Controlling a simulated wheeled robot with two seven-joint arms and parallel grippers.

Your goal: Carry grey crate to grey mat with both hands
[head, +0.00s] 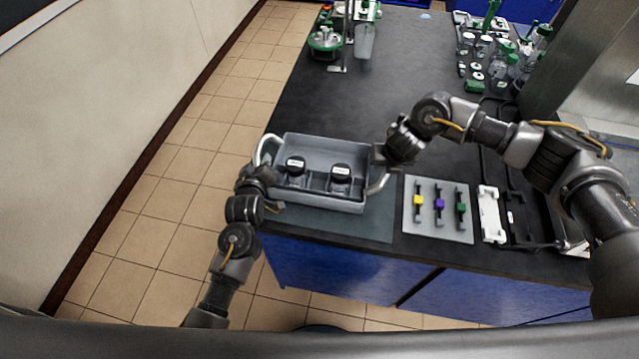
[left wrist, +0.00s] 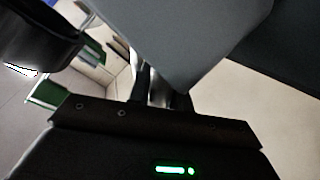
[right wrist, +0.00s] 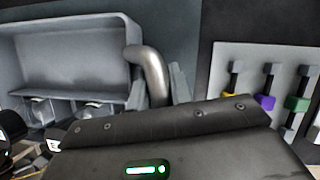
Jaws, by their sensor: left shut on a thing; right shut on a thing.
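The grey crate (head: 320,201) is at the front left corner of the dark bench in the head view, holding two black-capped items with white labels. Its left handle reaches over the bench's left edge. The grey mat (head: 375,225) shows below and in front of the crate, partly hidden by it. My left gripper (head: 265,172) is shut on the left handle; the crate's grey side (left wrist: 205,40) fills the top of the left wrist view. My right gripper (head: 385,158) is shut on the right handle (right wrist: 150,70). I cannot tell whether the crate touches the mat.
A light plate (head: 425,222) with yellow, purple and green clips lies right of the crate. A white rack (head: 491,215) stands beside it. Bottles (head: 500,65) and a green-based device (head: 325,42) stand farther back. The bench middle is clear. Tiled floor lies left.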

